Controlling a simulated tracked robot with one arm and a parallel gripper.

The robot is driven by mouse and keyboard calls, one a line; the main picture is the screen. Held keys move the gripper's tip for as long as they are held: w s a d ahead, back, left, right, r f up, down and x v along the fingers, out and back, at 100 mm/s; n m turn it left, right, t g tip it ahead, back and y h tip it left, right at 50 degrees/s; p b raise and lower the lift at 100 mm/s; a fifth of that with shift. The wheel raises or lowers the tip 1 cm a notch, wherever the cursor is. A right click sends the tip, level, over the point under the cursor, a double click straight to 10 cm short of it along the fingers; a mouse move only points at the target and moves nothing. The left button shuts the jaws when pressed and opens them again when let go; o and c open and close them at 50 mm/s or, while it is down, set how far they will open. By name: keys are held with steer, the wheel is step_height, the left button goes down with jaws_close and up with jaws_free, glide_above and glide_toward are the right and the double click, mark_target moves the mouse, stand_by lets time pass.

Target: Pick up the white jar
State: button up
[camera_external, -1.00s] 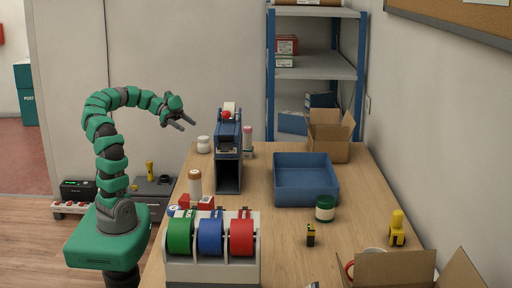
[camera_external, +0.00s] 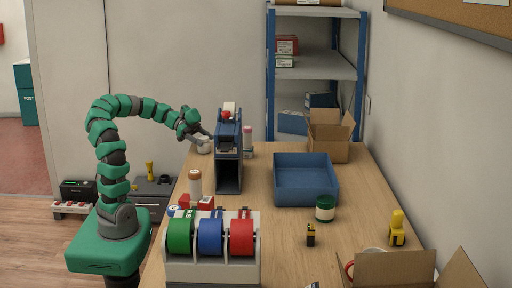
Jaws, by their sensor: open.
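The small white jar (camera_external: 204,148) stands upright on the far left part of the wooden counter, left of the blue tape-dispenser stand. My gripper (camera_external: 204,138) is open and lowered at the jar, its fingers overlapping the jar's top in this view. The fingers hide part of the lid. I cannot tell whether they touch the jar or sit around it.
The blue stand (camera_external: 228,165) rises close to the right of the jar. A white bottle with a brown cap (camera_external: 195,186), a tape rack (camera_external: 212,262), a blue bin (camera_external: 305,199), a green jar (camera_external: 325,209) and a cardboard box (camera_external: 328,146) share the counter (camera_external: 268,235).

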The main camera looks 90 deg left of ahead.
mark_target(207, 138)
steer(key=shift+x, duration=1.35)
steer(key=shift+c, duration=0.3)
steer(key=c, duration=1.1)
steer(key=shift+o, duration=0.2)
steer(key=shift+r, duration=1.1)
steer(key=shift+r+p, duration=0.55)
steer(key=shift+r, duration=0.3)
steer(key=s+d+r, duration=0.1)
steer(key=s+d, duration=0.9)
steer(key=s, duration=0.2)
steer(key=shift+d+p, duration=0.3)
